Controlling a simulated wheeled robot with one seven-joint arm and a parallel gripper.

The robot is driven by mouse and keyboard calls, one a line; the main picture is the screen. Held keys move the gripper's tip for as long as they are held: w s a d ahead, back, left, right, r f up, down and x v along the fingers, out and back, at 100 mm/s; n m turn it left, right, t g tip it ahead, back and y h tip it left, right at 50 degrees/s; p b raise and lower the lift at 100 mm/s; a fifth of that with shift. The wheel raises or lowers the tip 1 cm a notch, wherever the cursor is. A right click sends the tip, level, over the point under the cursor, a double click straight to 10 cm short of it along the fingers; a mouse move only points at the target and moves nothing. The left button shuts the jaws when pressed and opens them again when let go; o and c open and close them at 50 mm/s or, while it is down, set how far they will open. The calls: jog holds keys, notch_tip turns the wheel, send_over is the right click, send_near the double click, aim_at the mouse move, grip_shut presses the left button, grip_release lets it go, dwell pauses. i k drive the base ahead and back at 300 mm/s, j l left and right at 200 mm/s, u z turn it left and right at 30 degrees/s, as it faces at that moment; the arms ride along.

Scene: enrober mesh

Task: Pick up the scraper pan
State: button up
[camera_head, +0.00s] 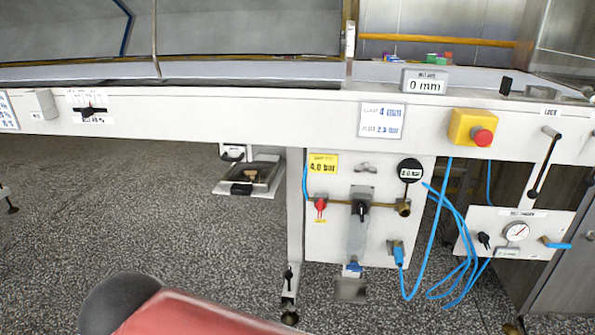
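A shallow grey metal pan (265,172), which looks like the scraper pan, hangs below the white machine frame, left of the support leg. A small brown lump lies in it and a dark handle or latch shows at its front edge. A white bracket with a dark handle (232,154) is just above its left back corner. My gripper is not in view. A red and dark grey rounded part at the bottom left appears to be my arm, well apart from the pan.
The white machine beam (240,117) runs across above the pan. A support leg (293,210) and a valve panel (335,240) stand to its right, with loose blue hoses (465,255) farther right. The speckled floor (120,215) is clear to the left.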

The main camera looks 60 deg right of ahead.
aim_at(243, 178)
jog(key=z, duration=1.75)
jog(key=j+z, duration=0.1)
jog(key=z, duration=0.35)
jog(key=j+z, duration=0.1)
jog(key=z, duration=0.35)
jog(key=j+z, duration=0.1)
jog(key=z, duration=0.35)
jog(key=k+j+z, duration=0.2)
jog(key=j, duration=0.2)
jog(key=j+z, duration=0.2)
jog(key=j, duration=0.2)
jog(key=k+j+z, duration=0.25)
jog(key=j+z, duration=0.2)
jog(key=j, duration=0.25)
jog(key=k+j+z, duration=0.2)
jog(key=k+j, duration=0.5)
jog(key=j, duration=0.25)
